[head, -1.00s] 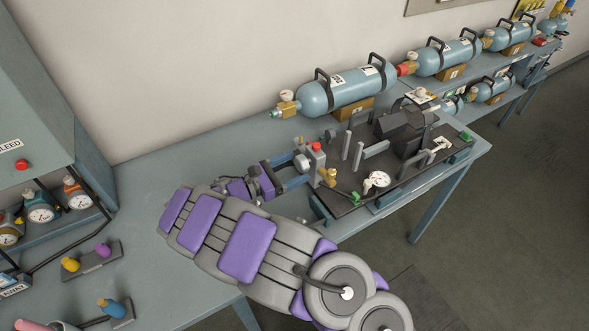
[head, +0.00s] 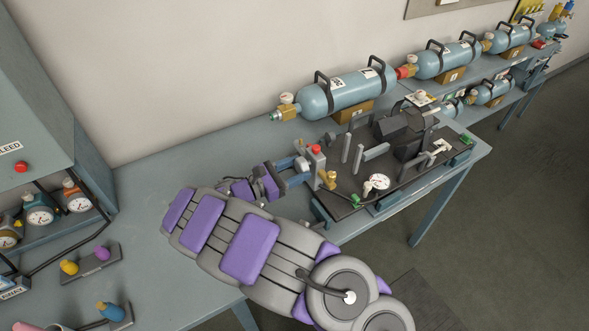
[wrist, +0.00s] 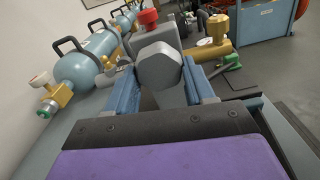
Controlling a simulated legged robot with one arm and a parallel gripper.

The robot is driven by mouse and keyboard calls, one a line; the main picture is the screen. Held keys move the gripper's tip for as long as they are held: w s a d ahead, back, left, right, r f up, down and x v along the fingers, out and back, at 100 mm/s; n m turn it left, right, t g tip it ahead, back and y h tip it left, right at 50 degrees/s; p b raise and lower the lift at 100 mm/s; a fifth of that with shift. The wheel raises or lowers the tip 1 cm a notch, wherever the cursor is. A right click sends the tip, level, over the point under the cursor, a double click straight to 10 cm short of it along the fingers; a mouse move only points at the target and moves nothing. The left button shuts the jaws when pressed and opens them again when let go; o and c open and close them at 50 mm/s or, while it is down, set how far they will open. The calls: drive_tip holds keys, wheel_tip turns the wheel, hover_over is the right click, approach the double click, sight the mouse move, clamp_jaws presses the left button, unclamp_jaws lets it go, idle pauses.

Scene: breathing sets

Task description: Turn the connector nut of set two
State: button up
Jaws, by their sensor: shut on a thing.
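The connector nut (wrist: 160,68) is a grey faceted knob on the near end of a grey valve block (head: 315,168). The nut (head: 302,163) also shows in the head view. My gripper (wrist: 160,85) has its two blue fingers on either side of the nut and is shut on it. In the head view my gripper (head: 294,174) reaches the block from the left. A red cap (wrist: 148,17) tops the block, and a brass fitting (wrist: 214,32) sits to its right. The number of this set is not clearly readable.
The block stands on a dark plate (head: 352,212) with a white gauge (head: 378,182) and black handles. A blue cylinder (head: 345,93) lies behind, along the wall. A gauge cabinet (head: 40,120) stands at the left. The bench (head: 150,165) is clear between them.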

drive_tip(key=shift+r+m+p, duration=0.1)
drive_tip(key=shift+m+p, duration=0.2)
drive_tip(key=shift+c, duration=0.2)
drive_tip(key=shift+m, duration=0.6)
drive_tip(key=o, duration=1)
drive_tip(key=shift+o, duration=0.2)
drive_tip(key=shift+a, duration=0.15)
drive_tip(key=p+v, duration=0.3)
drive_tip(key=v, duration=1.4)
drive_tip(key=shift+f, duration=0.2)
drive_tip(key=shift+a, duration=0.1)
